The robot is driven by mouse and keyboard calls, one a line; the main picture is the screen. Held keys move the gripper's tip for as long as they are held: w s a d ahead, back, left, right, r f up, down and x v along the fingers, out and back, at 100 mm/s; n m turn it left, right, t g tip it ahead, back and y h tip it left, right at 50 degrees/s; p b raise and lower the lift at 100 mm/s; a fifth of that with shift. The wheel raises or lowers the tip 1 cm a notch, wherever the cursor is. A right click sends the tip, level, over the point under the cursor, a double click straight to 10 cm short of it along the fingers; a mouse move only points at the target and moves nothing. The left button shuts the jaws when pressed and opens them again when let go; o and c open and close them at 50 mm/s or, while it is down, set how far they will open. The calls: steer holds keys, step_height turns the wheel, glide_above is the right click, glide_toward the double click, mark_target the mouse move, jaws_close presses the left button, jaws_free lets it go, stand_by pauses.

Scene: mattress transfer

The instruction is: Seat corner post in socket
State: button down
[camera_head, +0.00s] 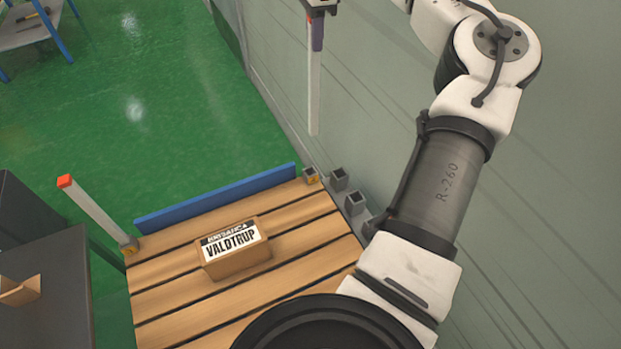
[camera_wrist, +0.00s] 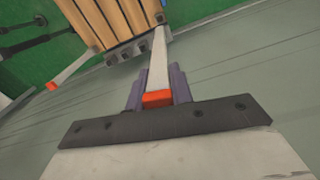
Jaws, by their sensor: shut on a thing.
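My gripper (camera_head: 317,38) is shut on the upper part of a pale corner post (camera_head: 314,95), which hangs about upright. In the wrist view the post's red end (camera_wrist: 158,99) shows between the purple fingers of my gripper (camera_wrist: 159,88). The post's lower end is in the air, above the far right corner socket (camera_head: 311,176) in the picture and apart from it. Another red-tipped post (camera_head: 95,212) stands at the deck's far left corner, in a socket (camera_head: 129,246).
A blue board (camera_head: 215,200) edges the deck's far side. A cardboard box (camera_head: 236,260) with a label lies on the deck. Empty dark holders (camera_head: 355,203) stand between the deck and the grey wall (camera_head: 540,200). A dark table (camera_head: 45,295) is at left. Green floor lies beyond.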

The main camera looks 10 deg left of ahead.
mark_target(310, 66)
steer(key=shift+s+a+n, duration=0.15)
steer(key=shift+a+n, duration=0.25)
steer(key=shift+n, duration=0.6)
step_height(310, 66, down, 19)
steer(key=shift+f+p, duration=0.15)
steer(key=shift+p, duration=0.45)
steer(key=c, duration=1.7)
jaws_free()
steer(key=shift+f, duration=0.2)
steer(key=o, duration=0.5)
steer(key=shift+c, duration=0.2)
step_height(310, 66, up, 12)
steer(key=shift+r+b, duration=0.25)
steer(key=shift+b, duration=0.2)
